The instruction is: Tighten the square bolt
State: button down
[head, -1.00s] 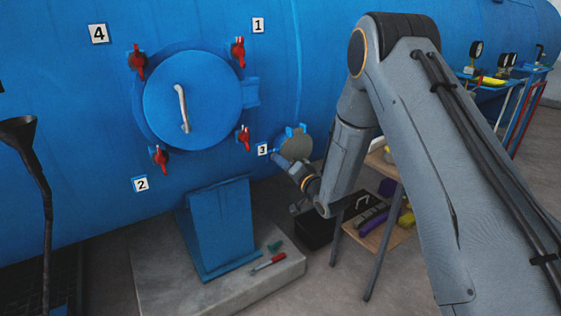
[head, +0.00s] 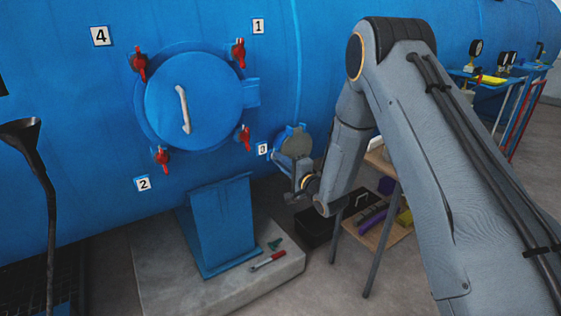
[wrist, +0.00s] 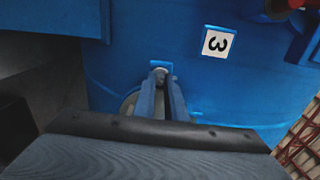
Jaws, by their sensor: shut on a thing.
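My gripper (wrist: 161,84) reaches forward in the wrist view, its two fingers close together. It is shut on what looks like the small square bolt (wrist: 160,70), of which only a pale end shows between the fingertips. In the head view my gripper (head: 281,170) is at the left edge of a small round grey cover (head: 298,146) with a blue rim, on the lower side of the blue tank. The bolt cannot be made out in the head view.
The tank (head: 60,110) carries a round blue door (head: 205,115) with red clamps and number labels. Label 3 (wrist: 217,42) is close to my gripper. A wooden-shelved stand (head: 385,240) and a black toolbox (head: 318,228) are below my arm.

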jog(key=shift+s+f, duration=0.1)
dwell(0.3)
jog(key=c, duration=1.8)
grip_release()
jog(key=v, duration=0.7)
jog(key=shift+s+d, duration=0.2)
jog(key=shift+s, duration=0.1)
